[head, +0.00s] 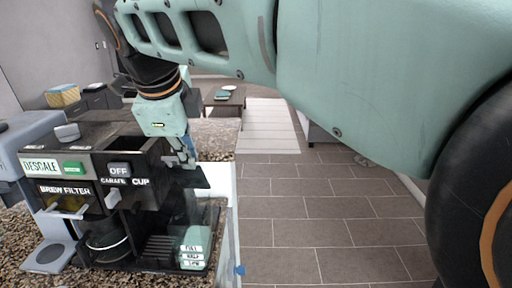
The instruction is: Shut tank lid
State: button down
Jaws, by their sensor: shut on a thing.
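The coffee machine (90,180) stands on the speckled counter at the left of the head view. Its water tank (196,232), see-through with level labels, is at the machine's right side. A dark flat panel that looks like the tank lid (194,178) sits tilted above the tank, apparently not flush with it. My gripper (180,160) reaches down at the machine's upper right, its fingers closed at this dark panel. The exact contact is small and partly hidden by the fingers.
A glass carafe (108,243) sits in the machine. A grey appliance (30,135) stands close on the left. The counter (215,135) ends just right of the tank, with open tiled floor (310,220) beyond. A low table (225,103) is further back.

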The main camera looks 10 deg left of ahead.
jog(key=s+f+b, duration=0.1)
jog(key=b, duration=0.2)
jog(key=s+f+t+b, duration=0.1)
jog(key=s+b, duration=0.1)
jog(key=b, duration=0.1)
jog(key=shift+d, duration=0.2)
jog(key=c, duration=2.1)
grip_release()
jog(key=shift+p+v, duration=2.05)
jog(key=shift+v, duration=2.45)
